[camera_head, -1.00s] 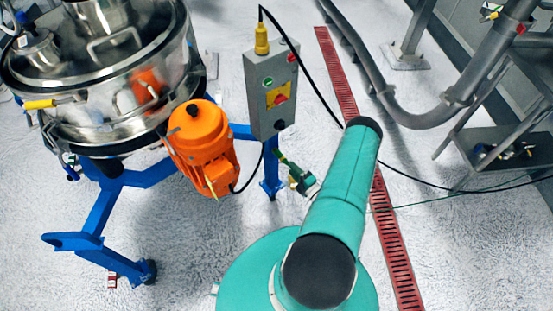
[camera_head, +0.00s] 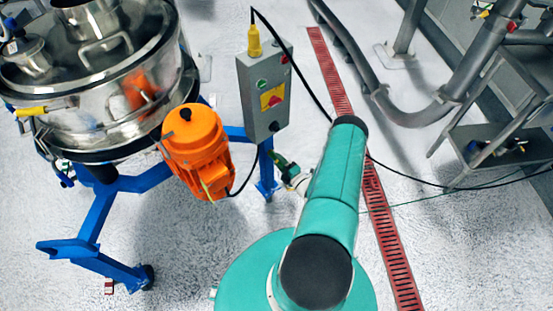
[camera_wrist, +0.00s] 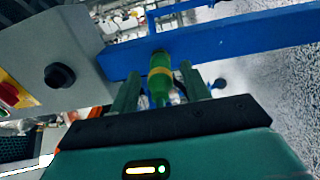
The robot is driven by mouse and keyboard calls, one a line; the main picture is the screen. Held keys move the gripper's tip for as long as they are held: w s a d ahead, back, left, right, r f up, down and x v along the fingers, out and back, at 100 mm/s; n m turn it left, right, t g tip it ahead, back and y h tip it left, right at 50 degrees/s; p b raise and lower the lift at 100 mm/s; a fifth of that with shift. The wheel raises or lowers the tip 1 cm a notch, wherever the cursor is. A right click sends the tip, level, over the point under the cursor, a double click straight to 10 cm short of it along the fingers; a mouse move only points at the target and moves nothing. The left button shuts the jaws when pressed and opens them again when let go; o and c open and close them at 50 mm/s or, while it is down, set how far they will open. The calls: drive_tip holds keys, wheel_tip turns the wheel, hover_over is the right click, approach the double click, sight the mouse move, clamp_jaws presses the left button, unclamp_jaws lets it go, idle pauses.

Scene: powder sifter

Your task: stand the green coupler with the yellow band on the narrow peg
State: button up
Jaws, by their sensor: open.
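The green coupler with the yellow band (camera_wrist: 160,80) is in the middle of the wrist view, in front of a blue beam. My gripper (camera_wrist: 160,88) is open, with one green finger on each side of the coupler. A gap shows on the left; on the right the finger is very close, and I cannot tell if it touches. What bears the coupler is hidden. In the head view my gripper (camera_head: 281,162) is small, just below the grey control box and beside a blue leg. I cannot make out the narrow peg in either view.
The grey control box (camera_head: 264,90) hangs close to my gripper, and its black knob (camera_wrist: 60,75) is near in the wrist view. The blue frame (camera_wrist: 220,40) runs close behind. An orange motor (camera_head: 198,150) and steel sifter (camera_head: 100,95) stand left. A metal shelf (camera_head: 480,150) is right.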

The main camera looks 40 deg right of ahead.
drive_tip(key=shift+w, duration=1.2)
idle(0.3)
clamp_jaws()
drive_tip(key=shift+s, duration=0.1)
drive_tip(key=shift+s+a, duration=0.1)
drive_tip(key=shift+s, duration=2.8)
